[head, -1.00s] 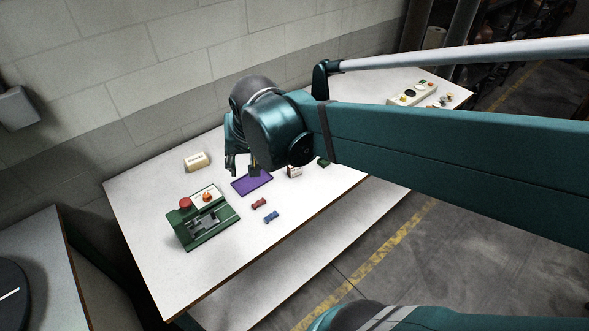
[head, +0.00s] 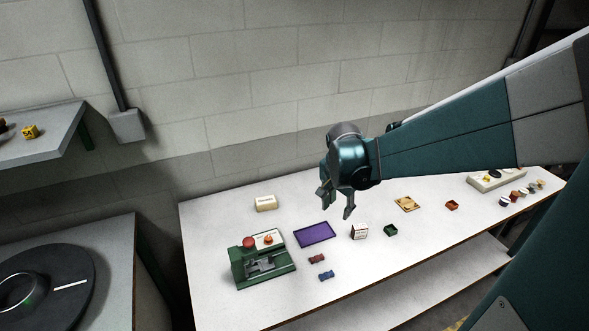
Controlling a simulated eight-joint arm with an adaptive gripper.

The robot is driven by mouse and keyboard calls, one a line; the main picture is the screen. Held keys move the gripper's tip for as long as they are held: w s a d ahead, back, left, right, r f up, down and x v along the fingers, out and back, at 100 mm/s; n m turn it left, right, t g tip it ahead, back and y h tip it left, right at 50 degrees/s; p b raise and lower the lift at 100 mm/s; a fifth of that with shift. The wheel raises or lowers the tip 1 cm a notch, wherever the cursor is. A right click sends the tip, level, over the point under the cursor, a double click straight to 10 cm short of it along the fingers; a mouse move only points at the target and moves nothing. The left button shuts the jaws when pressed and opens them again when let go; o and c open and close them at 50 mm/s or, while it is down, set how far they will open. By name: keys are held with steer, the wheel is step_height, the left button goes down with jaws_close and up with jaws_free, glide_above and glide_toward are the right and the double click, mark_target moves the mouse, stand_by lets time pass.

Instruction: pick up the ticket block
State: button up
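A small white block with printed faces (head: 359,231) stands on the white table, just right of the purple tray; it may be the ticket block, but its print is too small to read. A cream block with a dark label (head: 266,203) lies farther back, left of the tray. My gripper (head: 337,205) points down over the table, near the tray's back right corner in the picture. Its two fingers are apart with nothing between them. It appears above and slightly left of the white block, apart from it.
The purple tray (head: 318,234) is empty. A green press with a red knob (head: 262,262) stands left. Red (head: 317,259) and blue (head: 326,275) pieces lie in front. A green box (head: 391,230), a tan piece (head: 407,204) and a red box (head: 452,205) sit right.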

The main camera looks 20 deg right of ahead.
mark_target(360, 227)
steer(key=d+f+m, duration=0.2)
steer(key=d+f, duration=0.1)
steer(key=w+d+f+m+g, duration=0.1)
steer(key=d+f+m, duration=0.1)
steer(key=d+f, duration=0.2)
steer(key=w+d+f+m+g+p, duration=0.1)
steer(key=d+f+m, duration=0.1)
steer(key=d+f, duration=0.2)
steer(key=shift+w+d+m, duration=0.15)
steer(key=shift+w+m, duration=0.1)
steer(key=shift+m, duration=0.05)
steer(key=shift+d+f+g, duration=0.3)
steer(key=shift+d+f, duration=0.05)
steer(key=shift+f, duration=0.05)
steer(key=shift+d+f, duration=0.15)
steer(key=shift+f, duration=1.1)
steer(key=shift+f, duration=0.2)
steer(key=shift+d+f+b, duration=0.2)
steer(key=shift+d+f, duration=0.05)
steer(key=shift+f, duration=0.95)
steer(key=shift+d+f+b, duration=0.15)
steer(key=shift+d+f, duration=0.1)
steer(key=shift+f, duration=0.95)
steer(key=c, duration=1)
